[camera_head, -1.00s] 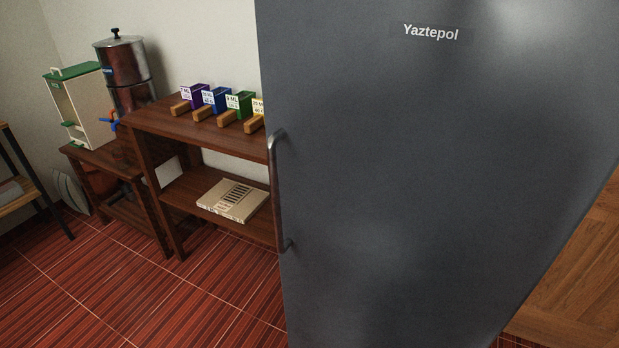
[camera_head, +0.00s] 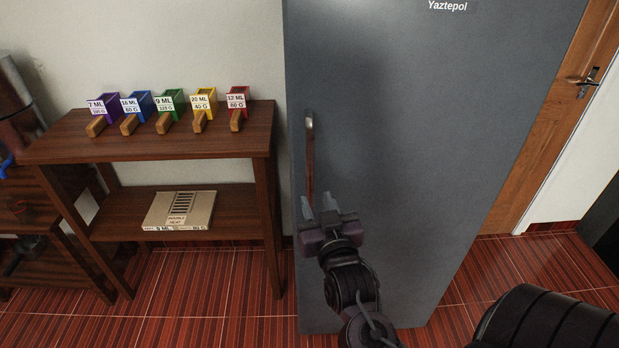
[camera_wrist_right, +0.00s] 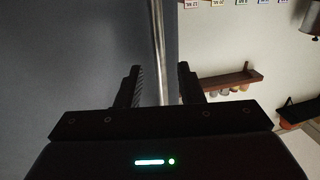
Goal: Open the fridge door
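The grey fridge door (camera_head: 420,130) fills the middle of the head view and looks shut. Its upright bar handle (camera_head: 310,150) runs along the door's left edge; the lower part is hidden behind my gripper. My right gripper (camera_head: 319,205) is at the lower part of the handle, fingers pointing up at it. In the right wrist view the handle (camera_wrist_right: 158,50) runs down between the two fingers of the gripper (camera_wrist_right: 160,85), with gaps on both sides, so the fingers are open. I cannot tell how deep the bar sits between them. My left gripper is not in view.
A brown wooden shelf (camera_head: 150,146) with several coloured scoop boxes stands left of the fridge, with a flat box (camera_head: 180,210) on its lower board. A wooden door (camera_head: 540,130) is at the right. Red tiled floor (camera_head: 220,290) is clear in front.

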